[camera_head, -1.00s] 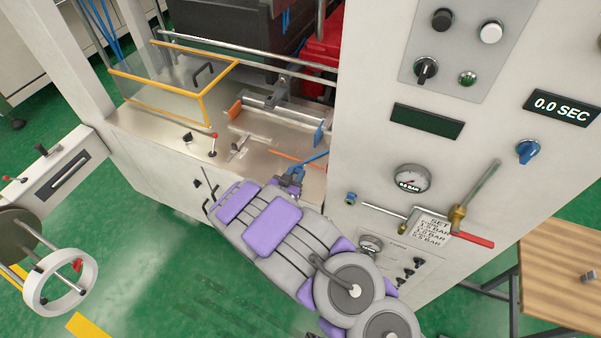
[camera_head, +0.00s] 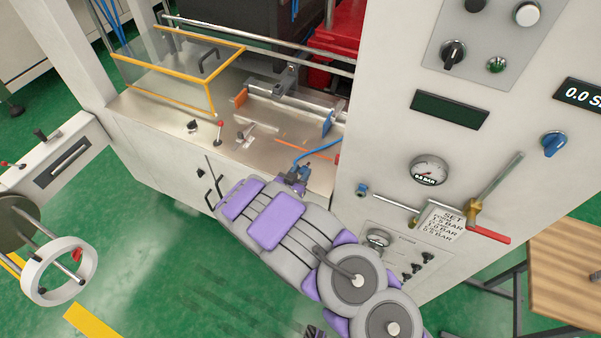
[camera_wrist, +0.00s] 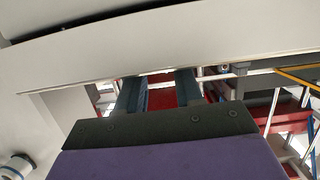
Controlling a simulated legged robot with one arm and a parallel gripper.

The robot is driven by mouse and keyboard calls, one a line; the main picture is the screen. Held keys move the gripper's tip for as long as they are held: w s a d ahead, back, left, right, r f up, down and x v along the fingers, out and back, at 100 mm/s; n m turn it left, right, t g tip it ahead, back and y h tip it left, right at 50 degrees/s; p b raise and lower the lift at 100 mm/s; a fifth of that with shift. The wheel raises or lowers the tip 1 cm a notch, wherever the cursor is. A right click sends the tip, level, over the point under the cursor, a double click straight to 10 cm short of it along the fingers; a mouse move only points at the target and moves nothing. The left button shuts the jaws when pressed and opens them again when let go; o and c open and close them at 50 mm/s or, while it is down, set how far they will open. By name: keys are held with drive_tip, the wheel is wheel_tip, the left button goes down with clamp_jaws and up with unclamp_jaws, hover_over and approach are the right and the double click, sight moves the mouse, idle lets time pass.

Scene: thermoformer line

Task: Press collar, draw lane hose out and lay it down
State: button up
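My gripper (camera_head: 298,175) is at the machine's front edge, by the steel worktop, in the body camera view. A blue lane hose (camera_head: 318,149) curves over the worktop close to the fingertips; I cannot tell whether they touch. In the wrist view, the two dark fingers (camera_wrist: 159,92) stand apart with a red background between them. A small blue collar-like fitting (camera_head: 361,189) sits on the white panel, right of my gripper. A white cylinder with blue bands (camera_wrist: 16,166) shows at the lower left of the wrist view.
The white control panel (camera_head: 390,130) stands close on the right, with a gauge (camera_head: 428,170) and a red-handled valve (camera_head: 488,233). An orange-framed clear guard (camera_head: 165,80) and small levers (camera_head: 219,130) are left. A wooden table (camera_head: 570,270) stands far right.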

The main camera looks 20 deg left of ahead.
drive_tip(key=shift+o, duration=1.2)
drive_tip(key=shift+d+r, duration=0.1)
drive_tip(key=shift+d, duration=0.45)
drive_tip(key=shift+d+r, duration=0.15)
drive_tip(key=shift+d, duration=0.35)
drive_tip(key=shift+s+a, duration=0.2)
drive_tip(key=shift+a, duration=0.05)
drive_tip(key=d+p+v, duration=0.1)
drive_tip(key=p+v, duration=0.1)
drive_tip(key=v, duration=1.4)
drive_tip(key=shift+s+r, duration=0.25)
drive_tip(key=shift+s, duration=0.15)
drive_tip(key=shift+a+f, duration=0.15)
drive_tip(key=shift+a, duration=0.2)
